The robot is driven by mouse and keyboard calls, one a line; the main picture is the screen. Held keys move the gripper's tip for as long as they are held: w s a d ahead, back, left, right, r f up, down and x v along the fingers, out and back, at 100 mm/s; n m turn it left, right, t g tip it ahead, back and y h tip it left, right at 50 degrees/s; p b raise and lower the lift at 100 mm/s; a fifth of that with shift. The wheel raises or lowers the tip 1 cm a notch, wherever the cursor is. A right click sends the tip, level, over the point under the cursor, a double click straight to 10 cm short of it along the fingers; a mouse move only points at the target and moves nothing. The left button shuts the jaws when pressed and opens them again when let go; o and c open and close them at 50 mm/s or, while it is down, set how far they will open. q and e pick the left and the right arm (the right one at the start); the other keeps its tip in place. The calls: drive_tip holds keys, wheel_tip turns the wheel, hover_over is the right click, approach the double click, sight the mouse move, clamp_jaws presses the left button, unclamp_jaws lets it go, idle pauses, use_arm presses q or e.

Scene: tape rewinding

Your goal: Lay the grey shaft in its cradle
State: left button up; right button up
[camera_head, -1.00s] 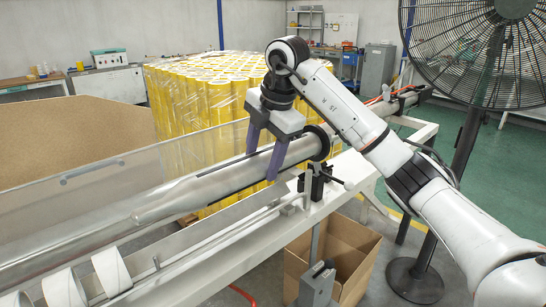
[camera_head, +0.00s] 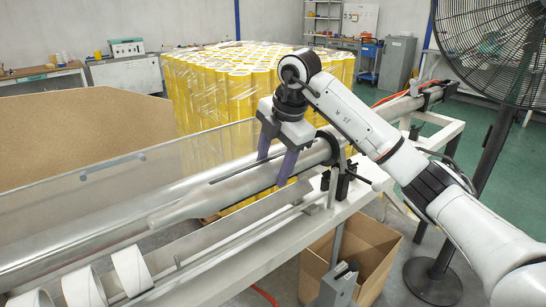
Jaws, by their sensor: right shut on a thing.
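The long grey shaft (camera_head: 235,188) slants from the lower left towards the upper right, with a tapered near end. My right gripper (camera_head: 275,166) is shut on it, its two purple fingers straddling the shaft. A dark collar (camera_head: 331,149) sits around the shaft to the right of the fingers. A black bracket with a lever (camera_head: 341,186), which looks like the cradle, stands on the pale machine frame just below the collar. The shaft is over or close against the bracket; I cannot tell whether it rests in it. My left gripper is not in view.
White ring-shaped rolls (camera_head: 131,271) stand at the lower left. A clear panel (camera_head: 105,180) runs behind the shaft. Wrapped yellow rolls (camera_head: 230,90) are stacked behind. An open cardboard box (camera_head: 375,250) is below the frame. A black fan (camera_head: 490,50) stands at the right.

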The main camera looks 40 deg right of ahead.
drive_tip(key=shift+w+f, duration=0.1)
drive_tip(key=shift+f, duration=0.4)
drive_tip(key=shift+f+b, duration=1.2)
drive_tip(key=shift+f, duration=0.85)
drive_tip(key=shift+d+f, duration=0.1)
idle(0.4)
drive_tip(key=shift+f+b, duration=0.45)
drive_tip(key=shift+f, duration=1.2)
idle(3.2)
